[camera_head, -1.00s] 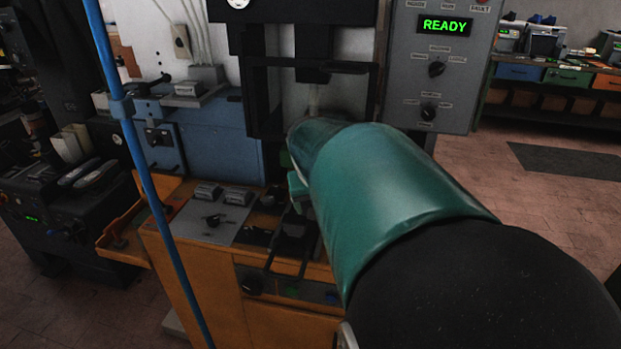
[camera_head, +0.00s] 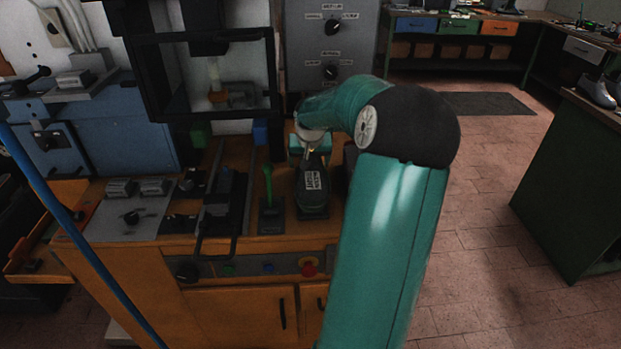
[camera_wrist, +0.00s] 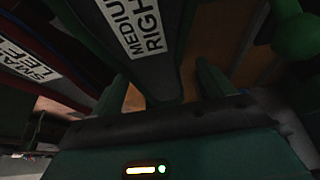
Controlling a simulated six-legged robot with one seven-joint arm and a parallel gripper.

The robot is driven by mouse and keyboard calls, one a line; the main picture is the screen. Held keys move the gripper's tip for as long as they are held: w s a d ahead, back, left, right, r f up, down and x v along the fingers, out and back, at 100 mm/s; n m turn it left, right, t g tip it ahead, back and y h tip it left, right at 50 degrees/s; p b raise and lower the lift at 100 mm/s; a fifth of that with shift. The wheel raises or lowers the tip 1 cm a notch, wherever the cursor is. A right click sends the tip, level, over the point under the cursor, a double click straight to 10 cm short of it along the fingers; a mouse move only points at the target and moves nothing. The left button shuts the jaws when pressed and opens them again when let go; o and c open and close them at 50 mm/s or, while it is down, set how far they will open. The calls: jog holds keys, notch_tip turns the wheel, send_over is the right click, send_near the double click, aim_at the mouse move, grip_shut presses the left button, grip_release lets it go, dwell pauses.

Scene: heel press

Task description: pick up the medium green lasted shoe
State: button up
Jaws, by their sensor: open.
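The medium shoe (camera_wrist: 150,60) is dark green with a white label reading "MEDIUM RIGHT" in the wrist view. In the head view the dark green shoe (camera_head: 313,188) stands on the orange bench with its label facing me. My gripper (camera_wrist: 160,85) is open, with one finger on each side of the shoe's narrow end in the wrist view; contact cannot be told. In the head view my gripper (camera_head: 310,146) is at the shoe's top, partly hidden by my arm.
Another shoe (camera_wrist: 45,50), labelled "SMALL" and edged red, lies close on the left in the wrist view. A green ball-topped lever (camera_wrist: 296,35) is close on the right. The black press frame (camera_head: 160,90) stands behind left. Open floor (camera_head: 470,260) is at right.

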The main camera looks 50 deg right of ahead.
jog(key=x, duration=0.7)
jog(key=shift+s+f, duration=0.15)
jog(key=shift+s, duration=0.1)
jog(key=c, duration=1)
jog(key=shift+c, duration=1.3)
